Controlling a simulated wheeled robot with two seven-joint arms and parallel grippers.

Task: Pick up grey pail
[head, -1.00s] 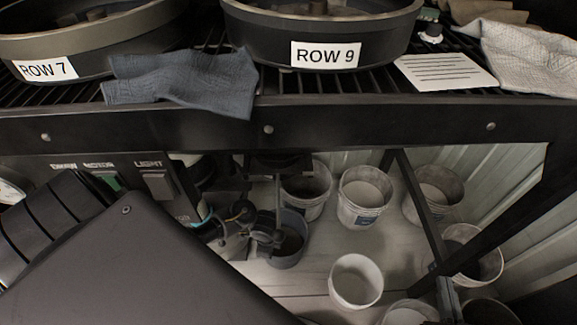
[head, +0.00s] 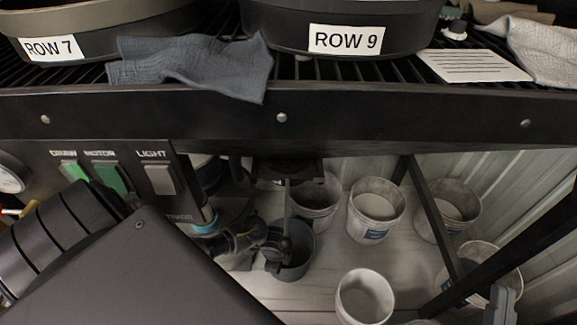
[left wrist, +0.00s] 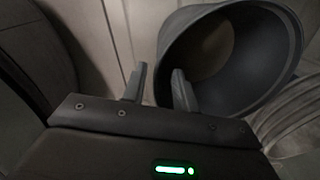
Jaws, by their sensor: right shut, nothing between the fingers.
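The grey pail (head: 297,268) stands on the floor under the rack in the head view, partly covered by dark parts in front of it. A dark grey pail, seemingly the same one, fills the upper right of the left wrist view (left wrist: 285,60), its mouth towards the camera. My left gripper (left wrist: 158,78) is open. The pail's near rim shows between and just behind its fingertips; I cannot tell whether they touch. In the head view its fingers cannot be made out. My right gripper (head: 502,296) is shut and empty at the lower right, far from the grey pail.
Several whitish pails stand around, including one behind (head: 376,205) and one in front right (head: 364,300). The rack's front beam (head: 400,118) and slanted leg (head: 432,210) hem in the space. A switch panel (head: 130,165) is at left.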

